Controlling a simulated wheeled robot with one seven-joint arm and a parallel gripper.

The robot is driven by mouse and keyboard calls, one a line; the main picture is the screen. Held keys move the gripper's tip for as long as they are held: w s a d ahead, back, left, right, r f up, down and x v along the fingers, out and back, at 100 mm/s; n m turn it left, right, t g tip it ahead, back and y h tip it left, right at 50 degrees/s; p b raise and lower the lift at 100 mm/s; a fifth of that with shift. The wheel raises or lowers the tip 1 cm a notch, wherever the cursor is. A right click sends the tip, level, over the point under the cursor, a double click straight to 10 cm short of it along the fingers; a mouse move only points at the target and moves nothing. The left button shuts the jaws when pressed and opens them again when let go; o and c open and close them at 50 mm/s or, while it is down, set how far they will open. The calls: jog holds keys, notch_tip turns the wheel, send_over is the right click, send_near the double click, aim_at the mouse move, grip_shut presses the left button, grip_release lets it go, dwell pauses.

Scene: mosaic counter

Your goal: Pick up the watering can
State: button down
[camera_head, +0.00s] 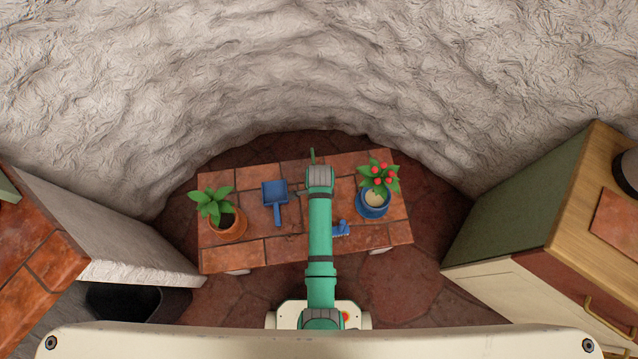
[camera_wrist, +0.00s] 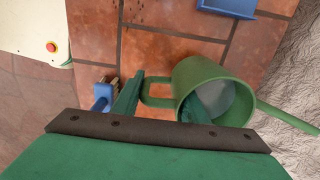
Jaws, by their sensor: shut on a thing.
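The green watering can (camera_wrist: 236,112) shows in the wrist view, its round opening facing the camera, its handle to the left and its spout to the right. My gripper (camera_wrist: 163,90) is shut on it at the handle side. One green finger is left of the handle and the other reaches into the can's opening. Whether the can touches the tiled bench is not clear. In the head view my gripper and most of the can are hidden under my arm; only a thin green piece, likely the spout (camera_head: 312,156), shows beyond it.
The tiled bench (camera_head: 272,248) also holds a leafy plant in a terracotta pot (camera_head: 229,228), a blue dustpan (camera_head: 275,195), a blue brush (camera_head: 341,229) and a red-flowered plant in a blue pot (camera_head: 372,206). A rough wall curves behind. Cabinets stand at both sides.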

jog(key=s+d+r, duration=0.1)
jog(key=s+r, duration=0.9)
jog(key=s, duration=0.4)
jog(key=c, duration=2)
grip_release()
grip_shut()
